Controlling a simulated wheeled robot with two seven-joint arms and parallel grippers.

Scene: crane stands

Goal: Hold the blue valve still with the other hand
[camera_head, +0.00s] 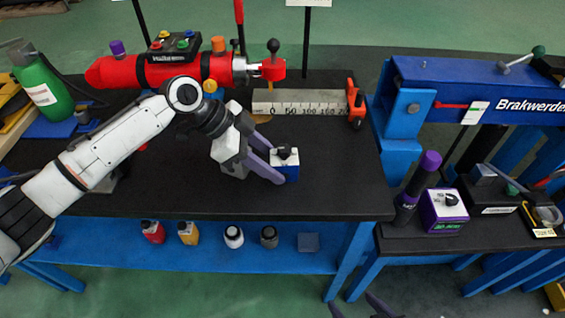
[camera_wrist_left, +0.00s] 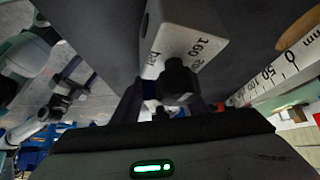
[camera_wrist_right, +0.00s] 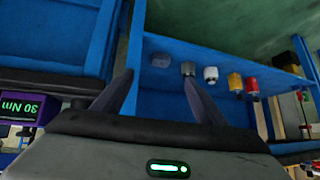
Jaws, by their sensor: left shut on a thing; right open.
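The blue valve (camera_head: 291,173) is a small box with a blue lower part, a pale upper face and a black knob on top. It stands upright near the right front of the black bench top. My left gripper (camera_head: 277,165) is shut on it, one finger on each side. In the left wrist view the valve (camera_wrist_left: 188,38) shows its white face with "bar" and "160" print, the knob pointing at the camera. My right gripper (camera_wrist_right: 160,90) is open and empty, in front of and below the bench; only its fingertips show at the head view's bottom edge.
A white scale bar (camera_head: 300,103) and a red cylinder tool (camera_head: 200,70) lie behind the valve. Several small bottles (camera_head: 188,233) stand on the blue lower shelf (camera_head: 110,252). A purple 30 Nm box (camera_head: 443,211) stands on the right bench, below a blue beam (camera_head: 470,84).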

